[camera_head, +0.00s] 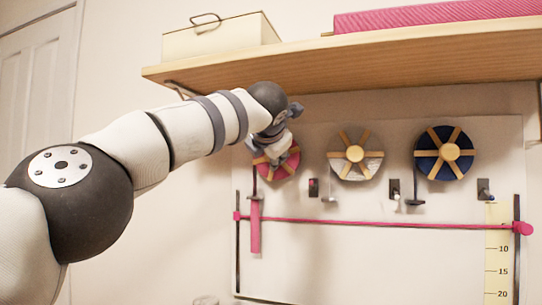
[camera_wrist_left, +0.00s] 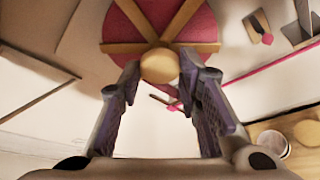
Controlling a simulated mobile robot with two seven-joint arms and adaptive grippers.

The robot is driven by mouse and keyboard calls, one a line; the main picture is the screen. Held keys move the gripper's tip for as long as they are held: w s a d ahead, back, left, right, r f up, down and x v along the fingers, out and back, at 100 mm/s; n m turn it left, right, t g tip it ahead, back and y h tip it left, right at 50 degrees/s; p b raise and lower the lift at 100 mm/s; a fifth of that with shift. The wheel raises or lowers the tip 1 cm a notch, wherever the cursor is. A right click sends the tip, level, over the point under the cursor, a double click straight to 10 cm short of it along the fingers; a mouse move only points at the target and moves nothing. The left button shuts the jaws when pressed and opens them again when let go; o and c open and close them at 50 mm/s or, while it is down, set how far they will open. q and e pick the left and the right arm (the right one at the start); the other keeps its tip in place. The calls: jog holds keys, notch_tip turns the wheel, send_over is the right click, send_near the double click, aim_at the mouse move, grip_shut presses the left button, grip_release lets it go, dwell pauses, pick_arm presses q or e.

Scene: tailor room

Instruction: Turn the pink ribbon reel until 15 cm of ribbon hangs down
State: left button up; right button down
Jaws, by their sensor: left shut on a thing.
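The pink ribbon reel (camera_head: 291,165) is on the wall at the left of three reels, partly hidden by my left gripper. In the left wrist view the reel (camera_wrist_left: 203,27) shows wooden spokes and a round wooden hub knob (camera_wrist_left: 160,66). My left gripper (camera_head: 275,143) is shut on the hub knob, with one finger on each side of it in the left wrist view (camera_wrist_left: 160,80). A pink ribbon (camera_head: 255,235) hangs below the reel, its lower end below the pink horizontal line (camera_head: 380,223). My right gripper is not in view.
A white-and-wood reel (camera_head: 373,167) and a dark blue reel (camera_head: 463,163) are to the right. A ruler (camera_head: 497,265) marked 10, 15 and 20 stands at the lower right. A wooden shelf (camera_head: 400,58) with a box (camera_head: 220,37) juts out above my arm.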

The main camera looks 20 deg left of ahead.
pick_arm(q)
jog(key=shift+n+h, duration=0.3)
jog(key=shift+n, duration=0.3)
jog(key=shift+r, duration=0.1)
jog(key=o, duration=1.1)
jog(key=v, duration=1.2)
jog(key=shift+r, duration=0.15)
jog(key=shift+w, duration=0.1)
